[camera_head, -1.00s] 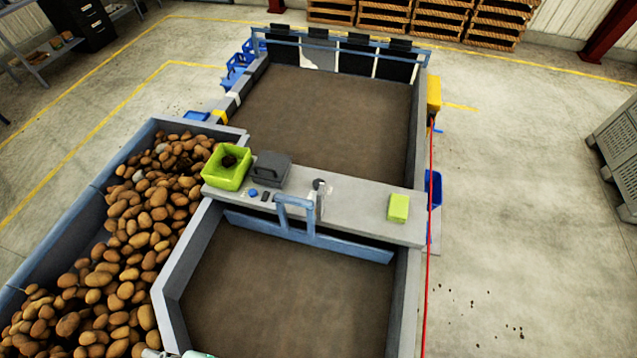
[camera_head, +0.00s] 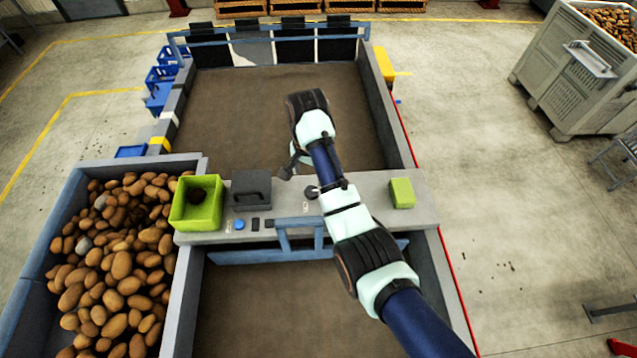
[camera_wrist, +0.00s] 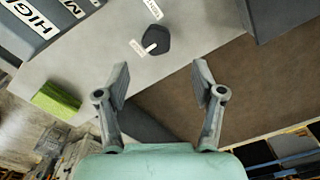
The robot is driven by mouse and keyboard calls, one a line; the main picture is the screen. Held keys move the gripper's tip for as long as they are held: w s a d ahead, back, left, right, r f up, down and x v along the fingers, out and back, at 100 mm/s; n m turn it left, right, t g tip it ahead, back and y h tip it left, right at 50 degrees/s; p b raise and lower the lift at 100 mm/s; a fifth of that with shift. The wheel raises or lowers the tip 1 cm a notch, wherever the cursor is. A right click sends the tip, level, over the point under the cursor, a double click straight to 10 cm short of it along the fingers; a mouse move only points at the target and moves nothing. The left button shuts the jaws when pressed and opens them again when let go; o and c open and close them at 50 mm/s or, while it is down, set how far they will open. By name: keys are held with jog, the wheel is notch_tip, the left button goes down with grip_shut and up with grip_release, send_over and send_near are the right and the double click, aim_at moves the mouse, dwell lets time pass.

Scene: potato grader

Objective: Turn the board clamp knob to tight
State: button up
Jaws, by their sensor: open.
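The board clamp knob is a small dark knob (camera_wrist: 156,41) on the light grey shelf in the wrist view. It carries a white pointer mark on its lower left side, toward one of two small white labels; their lettering is too small to read surely. In the head view the knob (camera_head: 311,192) is on the shelf beside my forearm. My gripper (camera_wrist: 160,78) is open and empty, with its two fingers apart and the knob beyond the tips, not touched. In the head view my gripper (camera_head: 287,168) is above the shelf's far edge, left of the knob.
The shelf (camera_head: 365,205) also bears a green bin (camera_head: 197,203), a dark grey box (camera_head: 251,190) and a green block (camera_head: 402,193). A blue frame (camera_head: 300,238) stands along its near edge. Potatoes (camera_head: 120,260) fill the hopper at left. Brown belt lies beyond and before the shelf.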

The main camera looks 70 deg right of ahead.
aim_at(312, 191)
jog(key=shift+s+d, duration=0.2)
jog(key=shift+s, duration=0.05)
jog(key=shift+a+f, duration=0.1)
jog(key=shift+f, duration=0.1)
notch_tip(312, 191, down, 8)
jog(key=shift+r, duration=0.2)
jog(key=c, duration=1.1)
jog(key=shift+c, duration=0.2)
